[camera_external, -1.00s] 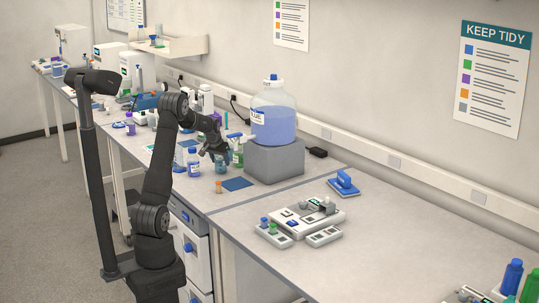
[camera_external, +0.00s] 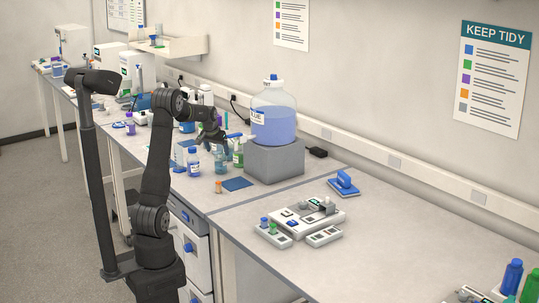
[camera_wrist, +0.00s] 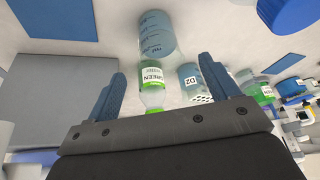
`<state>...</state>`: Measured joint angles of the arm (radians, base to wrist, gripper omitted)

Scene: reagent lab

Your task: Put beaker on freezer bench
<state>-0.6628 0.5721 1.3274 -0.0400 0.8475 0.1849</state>
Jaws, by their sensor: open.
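The beaker (camera_external: 221,166), clear with blue liquid, stands upright on the bench top (camera_external: 208,200), near a blue square mat (camera_external: 237,184). In the wrist view the beaker (camera_wrist: 157,38) shows its graduation marks, beyond my fingertips. My gripper (camera_external: 212,146) is above the beaker, apart from it, open and empty. In the wrist view my gripper's fingers (camera_wrist: 165,78) are spread wide. A green-labelled bottle (camera_wrist: 152,82) appears between them in the picture, not held. Which bench section is the freezer bench is not marked.
A large blue-liquid carboy (camera_external: 273,122) stands on a grey block (camera_external: 275,162) right of the beaker. A blue-capped bottle (camera_external: 193,163) and small orange vial (camera_external: 218,187) are close by. More bottles crowd behind. Clear bench lies in front, and the right bench holds a device (camera_external: 308,216).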

